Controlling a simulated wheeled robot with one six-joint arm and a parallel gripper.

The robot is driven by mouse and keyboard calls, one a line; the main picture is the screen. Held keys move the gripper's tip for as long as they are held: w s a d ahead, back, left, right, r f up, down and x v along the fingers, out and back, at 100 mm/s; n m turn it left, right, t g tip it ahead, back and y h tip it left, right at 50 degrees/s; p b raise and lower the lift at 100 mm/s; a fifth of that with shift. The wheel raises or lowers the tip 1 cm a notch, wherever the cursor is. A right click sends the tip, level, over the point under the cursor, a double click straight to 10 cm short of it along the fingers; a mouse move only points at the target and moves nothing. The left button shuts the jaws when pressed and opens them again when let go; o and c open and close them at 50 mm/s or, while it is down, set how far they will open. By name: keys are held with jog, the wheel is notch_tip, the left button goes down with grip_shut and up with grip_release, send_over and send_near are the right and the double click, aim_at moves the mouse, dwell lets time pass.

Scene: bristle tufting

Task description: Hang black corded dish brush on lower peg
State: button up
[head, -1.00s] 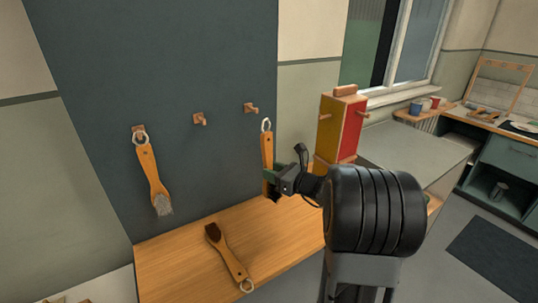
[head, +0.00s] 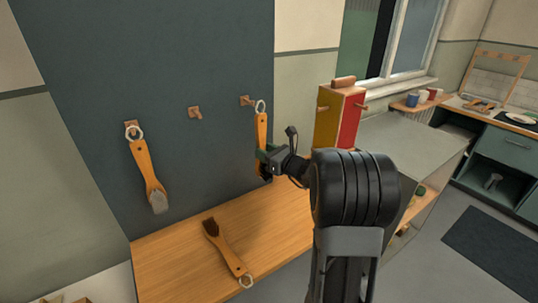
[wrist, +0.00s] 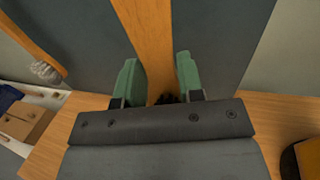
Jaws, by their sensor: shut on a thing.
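My gripper (head: 265,163) is shut on a wooden-handled brush (head: 262,130), held roughly upright with its pale cord loop (head: 260,106) on top. In the wrist view the handle (wrist: 155,45) stands between the green fingers, with a bit of black bristle low between them. The loop is just right of the rightmost wooden peg (head: 246,100) on the dark panel; I cannot tell whether they touch. A middle peg (head: 195,112) is bare. The left peg (head: 131,125) carries another brush (head: 147,170) with grey bristles.
A dark-bristled brush (head: 228,250) lies on the wooden table (head: 180,265) below the panel. A yellow and red block (head: 338,120) with side pegs stands right of my gripper, beside a grey counter (head: 410,145). The panel between the pegs is clear.

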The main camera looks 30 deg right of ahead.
jog(key=w+f, duration=0.1)
jog(key=w, duration=0.5)
jog(key=shift+a, duration=0.35)
dwell(0.4)
dwell(0.4)
jog(key=o, duration=1)
jog(key=shift+b+v, duration=0.7)
jog(key=shift+v, duration=2.75)
